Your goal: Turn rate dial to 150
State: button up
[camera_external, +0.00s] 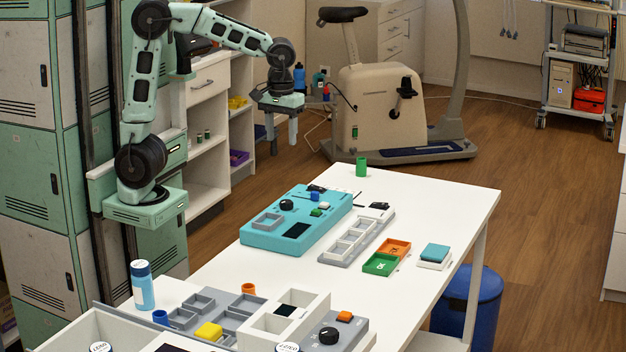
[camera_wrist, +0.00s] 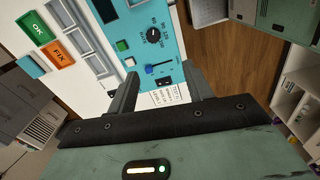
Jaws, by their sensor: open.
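The teal panel device (camera_external: 272,241) lies on the white table with a black round dial (camera_external: 286,204) on its top. My gripper (camera_external: 283,130) hangs in the air beyond the table, apart from the device, fingers pointing down. In the wrist view my gripper (camera_wrist: 160,72) is open and empty. The dial appears past the fingertips, untouched. A blue slider (camera_wrist: 157,68) and green button (camera_wrist: 122,45) are near the dial.
Green and orange trays (camera_external: 381,264) and a grey compartment tray (camera_external: 345,249) lie right of the device. A green cylinder (camera_external: 361,166) stands at the far table edge. A grey box with another black knob (camera_external: 329,336) is in front. An exercise bike (camera_external: 380,105) stands behind.

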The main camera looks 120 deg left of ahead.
aim_at(286, 201)
jog(key=shift+n, duration=0.5)
jog(key=f+b, duration=0.1)
jog(key=f, duration=0.4)
jog(key=w+f+b, duration=0.1)
jog(key=f, duration=0.5)
jog(key=f+b, duration=0.1)
jog(key=f, duration=0.5)
jog(key=shift+w+d+f, duration=0.2)
jog(key=shift+d, duration=0.05)
jog(key=shift+c, duration=0.3)
jog(key=c, duration=0.9)
